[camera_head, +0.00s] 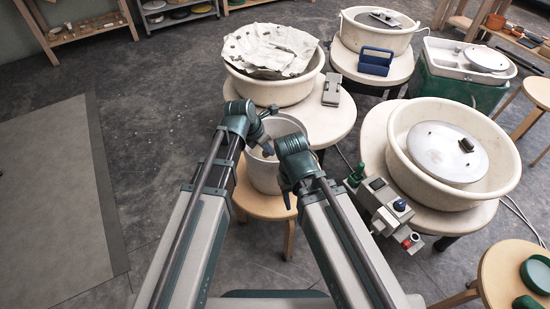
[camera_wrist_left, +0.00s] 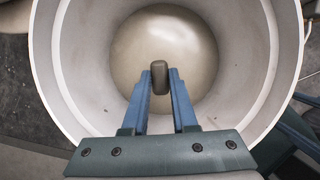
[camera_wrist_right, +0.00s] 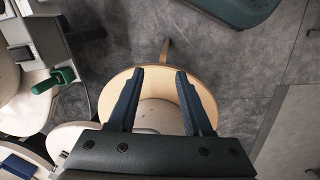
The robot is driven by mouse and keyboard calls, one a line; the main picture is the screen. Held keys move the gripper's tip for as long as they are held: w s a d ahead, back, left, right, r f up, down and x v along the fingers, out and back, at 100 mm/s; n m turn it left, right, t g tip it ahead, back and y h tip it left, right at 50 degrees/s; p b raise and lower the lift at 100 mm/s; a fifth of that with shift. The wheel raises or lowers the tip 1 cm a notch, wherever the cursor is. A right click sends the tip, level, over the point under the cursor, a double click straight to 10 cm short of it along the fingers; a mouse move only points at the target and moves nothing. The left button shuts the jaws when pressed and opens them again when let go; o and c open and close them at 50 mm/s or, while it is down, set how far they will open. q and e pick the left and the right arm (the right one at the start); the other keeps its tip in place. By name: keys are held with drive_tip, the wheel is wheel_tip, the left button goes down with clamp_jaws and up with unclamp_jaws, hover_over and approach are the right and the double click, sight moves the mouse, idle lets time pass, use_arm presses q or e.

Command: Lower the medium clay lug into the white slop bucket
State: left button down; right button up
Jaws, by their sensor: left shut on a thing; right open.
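The white slop bucket (camera_head: 264,178) stands on a small wooden stool (camera_head: 262,207), partly hidden by my arms. In the left wrist view I look down into the bucket (camera_wrist_left: 78,75), onto a smooth tan, round surface at its bottom. My left gripper (camera_head: 267,150) is over the bucket's mouth and shut on the medium clay lug (camera_wrist_left: 160,77), a small grey-brown rounded block. The lug shows inside the bucket's outline; its height above the bottom is hard to tell. My right gripper (camera_wrist_right: 156,75) is open and empty, beside the bucket over the stool.
A wheel with a cream basin (camera_head: 268,88) holding a crumpled whitish sheet stands behind the bucket. Another wheel basin (camera_head: 398,150) with a grey disc is to the right, near a control box (camera_head: 390,212). A blue caddy (camera_head: 375,62) sits farther back. Floor at left is clear.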

use_arm(q)
drive_tip(key=shift+f+b, duration=1.15)
idle(0.4)
drive_tip(key=c, duration=0.6)
unclamp_jaws()
drive_tip(key=shift+r, duration=0.1)
drive_tip(key=p+v, duration=1.2)
drive_tip(key=v, duration=0.1)
drive_tip(key=shift+s+a+r+p, duration=0.15)
drive_tip(key=shift+s+r+p, duration=0.1)
drive_tip(key=shift+p, duration=0.15)
